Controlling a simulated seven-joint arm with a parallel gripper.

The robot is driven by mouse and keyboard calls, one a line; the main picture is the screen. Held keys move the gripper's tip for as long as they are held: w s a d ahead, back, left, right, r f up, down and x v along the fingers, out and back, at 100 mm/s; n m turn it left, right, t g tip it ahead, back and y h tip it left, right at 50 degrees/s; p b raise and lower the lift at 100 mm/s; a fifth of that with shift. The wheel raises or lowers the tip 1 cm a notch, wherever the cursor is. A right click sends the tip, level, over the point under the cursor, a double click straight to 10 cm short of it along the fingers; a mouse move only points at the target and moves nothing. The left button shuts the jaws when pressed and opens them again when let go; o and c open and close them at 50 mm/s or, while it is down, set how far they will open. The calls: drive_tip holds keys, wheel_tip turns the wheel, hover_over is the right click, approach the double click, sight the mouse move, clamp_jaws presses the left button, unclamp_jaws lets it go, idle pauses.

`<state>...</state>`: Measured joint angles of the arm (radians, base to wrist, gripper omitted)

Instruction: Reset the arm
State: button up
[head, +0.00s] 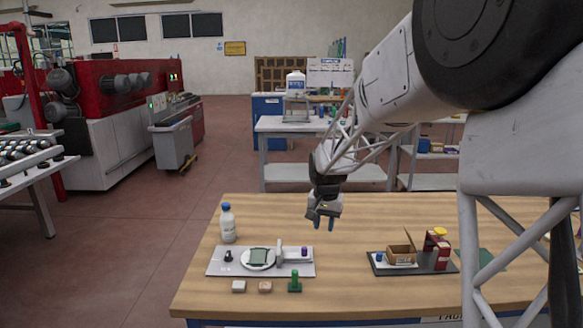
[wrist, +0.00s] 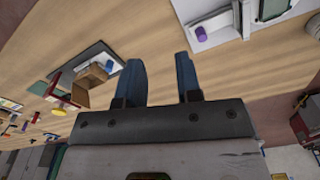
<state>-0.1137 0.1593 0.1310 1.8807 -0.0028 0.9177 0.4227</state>
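My gripper (head: 323,222) hangs from my arm above the wooden table (head: 350,215), near the far edge in the head view. In the wrist view its two blue fingers (wrist: 161,82) stand apart with nothing between them, and bare table shows behind the gap. My gripper is open and touches nothing that I can see. My arm reaches in from the right of the head view.
A grey tray (head: 225,268) holds a white round plate, a small dark part and a purple piece. A bottle (head: 228,223) stands behind it. Small blocks and a green piece (head: 295,282) lie in front. A dark mat (head: 437,267) carries a cardboard box (head: 401,252). The table between is clear.

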drive_tip(key=s+d+r+n, duration=0.1)
drive_tip(key=s+d+r, duration=0.15)
drive_tip(key=s, duration=0.55)
drive_tip(key=s+d+r+t, duration=0.1)
drive_tip(key=s+r, duration=0.2)
drive_tip(key=s, duration=0.4)
drive_tip(key=s+d+r+n, duration=0.1)
drive_tip(key=s+d+r, duration=0.15)
drive_tip(key=s, duration=0.55)
drive_tip(key=s+d+f, duration=0.1)
drive_tip(key=s, duration=1)
drive_tip(key=s+d+f+n+t, duration=0.1)
drive_tip(key=s+d, duration=0.1)
drive_tip(key=s, duration=0.9)
